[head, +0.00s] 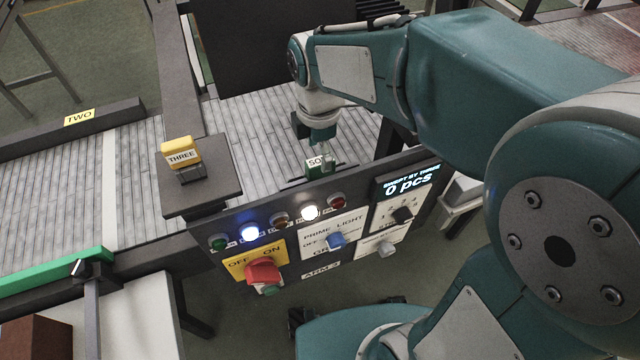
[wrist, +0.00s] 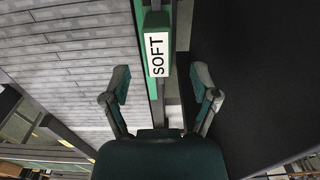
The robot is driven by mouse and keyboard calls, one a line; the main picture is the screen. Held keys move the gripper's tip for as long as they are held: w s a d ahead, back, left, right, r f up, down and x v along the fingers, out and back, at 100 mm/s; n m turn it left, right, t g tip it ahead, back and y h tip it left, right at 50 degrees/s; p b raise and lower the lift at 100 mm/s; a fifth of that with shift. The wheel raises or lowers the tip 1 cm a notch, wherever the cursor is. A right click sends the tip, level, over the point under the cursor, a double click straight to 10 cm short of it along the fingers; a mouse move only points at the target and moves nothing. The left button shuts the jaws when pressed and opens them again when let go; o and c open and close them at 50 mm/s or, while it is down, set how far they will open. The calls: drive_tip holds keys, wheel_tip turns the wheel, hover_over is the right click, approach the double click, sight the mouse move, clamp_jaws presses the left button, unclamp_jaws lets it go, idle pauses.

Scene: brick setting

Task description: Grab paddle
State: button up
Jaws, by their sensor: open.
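The paddle is a green block with a white label reading SOFT (wrist: 157,55). In the head view the paddle (head: 313,166) stands just behind the top edge of the control panel, partly covered by my gripper. My gripper (head: 322,148) hangs down over it from above. In the wrist view my gripper (wrist: 160,82) is open, with one finger left of the paddle and one right of it. Gaps show on both sides; I cannot tell how far its tips are from the paddle in depth.
The control panel (head: 290,270) with a red knob (head: 263,272), a blue knob (head: 336,240) and lamps stands in front. A yellow block marked THREE (head: 181,152) sits on a dark stand at left. The slatted conveyor (head: 257,125) lies behind. A green bar (head: 45,273) runs at lower left.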

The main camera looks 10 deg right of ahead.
sight(319, 160)
drive_tip(key=f, duration=0.3)
drive_tip(key=shift+w+d, duration=0.15)
drive_tip(key=shift+d, duration=0.05)
drive_tip(key=shift+a+f, duration=0.15)
drive_tip(key=shift+f, duration=0.35)
clamp_jaws()
drive_tip(key=shift+r, duration=0.1)
